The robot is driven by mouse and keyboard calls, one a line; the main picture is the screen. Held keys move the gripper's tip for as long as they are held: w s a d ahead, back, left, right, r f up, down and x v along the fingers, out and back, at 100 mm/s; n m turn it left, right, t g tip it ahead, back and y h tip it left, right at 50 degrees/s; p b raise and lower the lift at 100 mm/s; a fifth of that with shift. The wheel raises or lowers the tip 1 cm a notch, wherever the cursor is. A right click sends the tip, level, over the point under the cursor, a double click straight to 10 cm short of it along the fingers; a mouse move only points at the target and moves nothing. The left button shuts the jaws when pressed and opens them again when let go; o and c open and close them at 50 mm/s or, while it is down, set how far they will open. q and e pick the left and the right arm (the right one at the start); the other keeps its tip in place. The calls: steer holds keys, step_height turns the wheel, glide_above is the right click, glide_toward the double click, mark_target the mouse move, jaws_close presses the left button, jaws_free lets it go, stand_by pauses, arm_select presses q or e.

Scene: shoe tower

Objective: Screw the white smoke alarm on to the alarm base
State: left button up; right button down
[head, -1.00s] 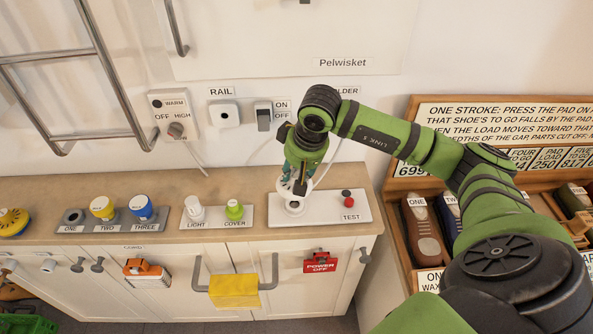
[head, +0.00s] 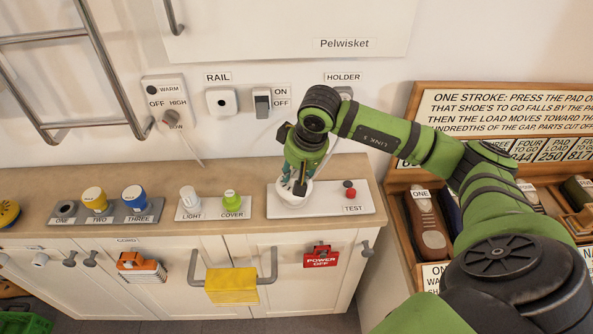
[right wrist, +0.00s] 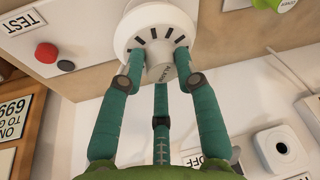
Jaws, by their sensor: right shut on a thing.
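The white smoke alarm (head: 290,197) is at the left end of a white panel with the word TEST, on the counter. In the right wrist view the alarm (right wrist: 155,22) has a wide white rim, dark slots and a narrower labelled end. My right gripper (head: 299,186) points down with its teal fingers closed around the alarm; in the wrist view its fingers (right wrist: 158,85) reach both sides of it. The alarm base is hidden beneath the alarm, so I cannot tell whether they touch or are engaged. My left gripper is not in view.
The TEST panel (head: 328,207) carries a red button (head: 350,193) and a small dark part beside the alarm. A LIGHT and COVER panel (head: 211,214) stands to the left. A shoe rack (head: 408,240) is at the right. The wall behind has switches and a rail.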

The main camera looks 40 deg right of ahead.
steer(key=shift+b, duration=0.85)
stand_by(1.3)
steer(key=shift+f+b, duration=1.25)
steer(key=c, duration=0.8)
jaws_free()
steer(key=v, duration=1.2)
